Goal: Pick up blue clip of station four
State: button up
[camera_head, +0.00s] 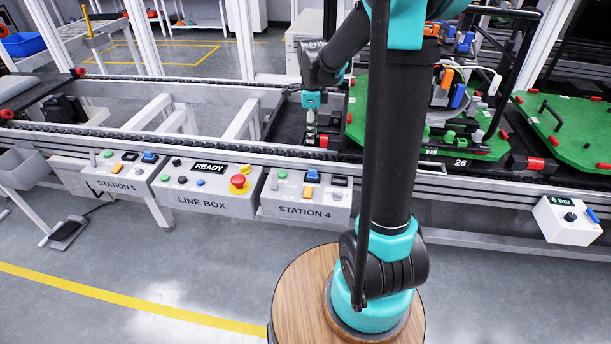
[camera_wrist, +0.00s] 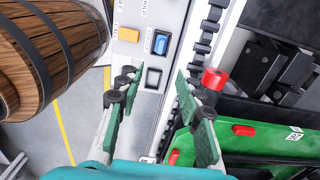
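The Station 4 box (camera_head: 302,202) is on the conveyor's front edge, with a blue rocker (camera_head: 312,175) and an orange button on top. The blue rocker also shows in the wrist view (camera_wrist: 161,42). A small upright blue piece (camera_head: 458,96), perhaps the clip, is beside an orange one on the green pallet (camera_head: 458,152) marked 26. My gripper (camera_head: 311,132) hangs over the conveyor's near side, left of that pallet. The blue piece is not visible there.
My arm hides part of the pallet. Another green pallet (camera_head: 570,130) is at the right. The Line Box (camera_head: 208,192) and Station 5 box (camera_head: 125,177) are to the left. A wooden barrel-like body (camera_wrist: 45,55) fills the wrist view's upper left.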

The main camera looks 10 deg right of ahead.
send_over(313, 170)
jog(key=f, duration=1)
jog(key=shift+a+f, duration=0.2)
jog(key=shift+a, duration=0.1)
jog(key=shift+w+d+f, duration=0.1)
jog(key=shift+d+f, duration=0.05)
jog(key=shift+f, duration=1.2)
jog(key=shift+d+f, duration=0.1)
jog(key=shift+f, duration=1.25)
jog(key=shift+c, duration=0.5)
grip_shut()
